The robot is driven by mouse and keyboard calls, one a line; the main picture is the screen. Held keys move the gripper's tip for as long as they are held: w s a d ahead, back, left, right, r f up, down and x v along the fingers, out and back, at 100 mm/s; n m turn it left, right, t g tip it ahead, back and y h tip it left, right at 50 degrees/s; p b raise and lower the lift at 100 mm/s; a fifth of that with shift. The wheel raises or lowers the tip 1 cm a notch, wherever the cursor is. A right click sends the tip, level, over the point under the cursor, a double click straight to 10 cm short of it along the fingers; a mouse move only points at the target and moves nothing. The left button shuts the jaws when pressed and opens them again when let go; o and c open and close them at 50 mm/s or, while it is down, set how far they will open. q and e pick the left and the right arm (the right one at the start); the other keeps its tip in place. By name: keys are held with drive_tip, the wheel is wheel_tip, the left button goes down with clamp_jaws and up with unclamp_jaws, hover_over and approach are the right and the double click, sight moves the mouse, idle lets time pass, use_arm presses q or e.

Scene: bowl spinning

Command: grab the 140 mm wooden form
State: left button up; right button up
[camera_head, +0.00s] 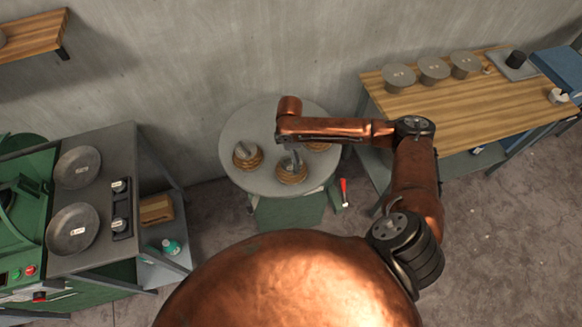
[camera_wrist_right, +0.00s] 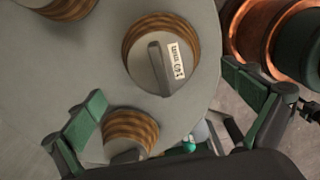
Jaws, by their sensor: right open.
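Three round ribbed wooden forms with grey tops stand on the round grey table (camera_head: 262,115): one at left (camera_head: 247,161), one at front (camera_head: 291,175), one partly behind my arm (camera_head: 318,146). In the right wrist view, one wooden form (camera_wrist_right: 135,52) has a grey bar handle and a white label, upside down, that appears to read 140 mm. Another form (camera_wrist_right: 143,122) is at the bottom, and a third (camera_wrist_right: 72,8) is cut off at upper left. My right gripper (camera_wrist_right: 165,90) is open and empty, its green-padded fingers spread either side above the table. It hangs over the forms in the head view (camera_head: 291,160). My left gripper is not seen.
A wooden bench (camera_head: 455,103) with several grey discs stands at right. A grey-topped green machine bench (camera_head: 110,150) with two round plates (camera_head: 73,228) is at left. A red-handled tool (camera_head: 344,190) shows beside the round table. Concrete floor lies between.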

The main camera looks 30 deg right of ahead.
sight(291, 166)
drive_tip(key=f, duration=0.7)
drive_tip(key=shift+s+d+f, duration=0.15)
drive_tip(key=shift+d+f, duration=0.15)
drive_tip(key=c, duration=1.4)
drive_tip(key=shift+r, duration=0.1)
drive_tip(key=shift+c, duration=0.9)
drive_tip(key=shift+r, duration=0.15)
